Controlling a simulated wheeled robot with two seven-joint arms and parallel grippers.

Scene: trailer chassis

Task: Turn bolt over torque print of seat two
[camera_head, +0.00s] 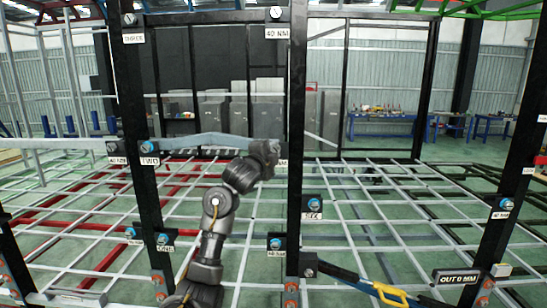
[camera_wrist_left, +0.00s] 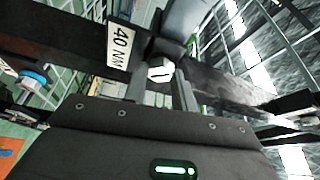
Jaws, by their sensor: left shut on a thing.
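My left gripper (camera_head: 268,152) is raised against the dark middle post (camera_head: 297,120), at the right end of a grey-blue crossbar (camera_head: 215,139). In the left wrist view my left gripper (camera_wrist_left: 160,88) has its fingers close around a pale bolt head (camera_wrist_left: 160,71). A "40 NM" print (camera_wrist_left: 120,46) is just left of the bolt. In the head view the gripper mostly hides this print (camera_head: 282,163) and hides the bolt. The "TWO" plate (camera_head: 149,161) with a blue bolt (camera_head: 147,147) is on the left post. My right gripper is not in view.
Other bolts sit by the "SIX" plate (camera_head: 313,216) and the "ONE" plate (camera_head: 164,248). A blue-black bar with a yellow part (camera_head: 390,295) and an "OUT 0 NM" sign (camera_head: 456,275) are at lower right. Pale chassis bars (camera_head: 380,205) form a grid behind.

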